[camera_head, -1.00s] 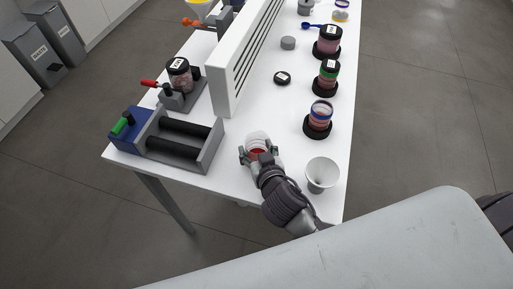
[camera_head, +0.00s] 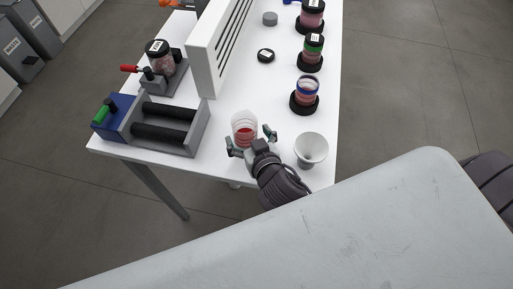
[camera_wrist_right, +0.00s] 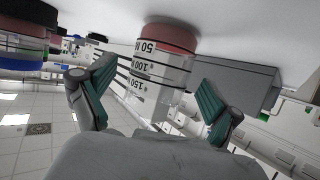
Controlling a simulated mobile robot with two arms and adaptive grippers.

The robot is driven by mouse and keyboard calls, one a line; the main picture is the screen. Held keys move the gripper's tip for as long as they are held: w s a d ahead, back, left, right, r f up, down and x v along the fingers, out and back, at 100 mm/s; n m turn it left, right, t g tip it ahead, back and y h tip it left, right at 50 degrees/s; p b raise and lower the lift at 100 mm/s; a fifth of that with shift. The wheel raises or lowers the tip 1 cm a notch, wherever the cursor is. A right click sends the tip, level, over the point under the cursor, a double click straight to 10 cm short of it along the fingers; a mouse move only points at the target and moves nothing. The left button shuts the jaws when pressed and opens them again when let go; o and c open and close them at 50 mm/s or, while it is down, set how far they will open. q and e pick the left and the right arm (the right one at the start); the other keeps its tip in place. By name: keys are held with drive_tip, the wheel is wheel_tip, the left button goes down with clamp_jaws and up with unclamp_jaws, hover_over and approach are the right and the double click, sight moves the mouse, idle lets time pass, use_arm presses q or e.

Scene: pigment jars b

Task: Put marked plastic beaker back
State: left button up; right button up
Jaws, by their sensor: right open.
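The marked plastic beaker (camera_head: 243,130) is clear, with red stuff in its bottom. It stands upright on the white table near the front edge. In the right wrist view the beaker (camera_wrist_right: 162,75) appears upside down, with black marks reading 50, 100 and 150. My right gripper (camera_head: 250,138) is open at the near side of the beaker. In the wrist view its green-padded fingers (camera_wrist_right: 152,88) lie on either side of the beaker, with gaps visible to both. My left gripper is not in view.
A white cup (camera_head: 311,149) stands close to the right of my gripper. Jars on black bases, such as the blue-banded jar (camera_head: 306,93), line the right edge. A roller device (camera_head: 190,148) stands left, beside a tall white slotted panel (camera_head: 206,60). A black lid (camera_head: 265,56) lies behind.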

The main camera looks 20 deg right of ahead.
drive_tip(key=b+v, duration=0.1)
drive_tip(key=v, duration=0.5)
drive_tip(key=shift+s, duration=0.45)
drive_tip(key=shift+s+r, duration=0.45)
drive_tip(key=shift+s, duration=0.15)
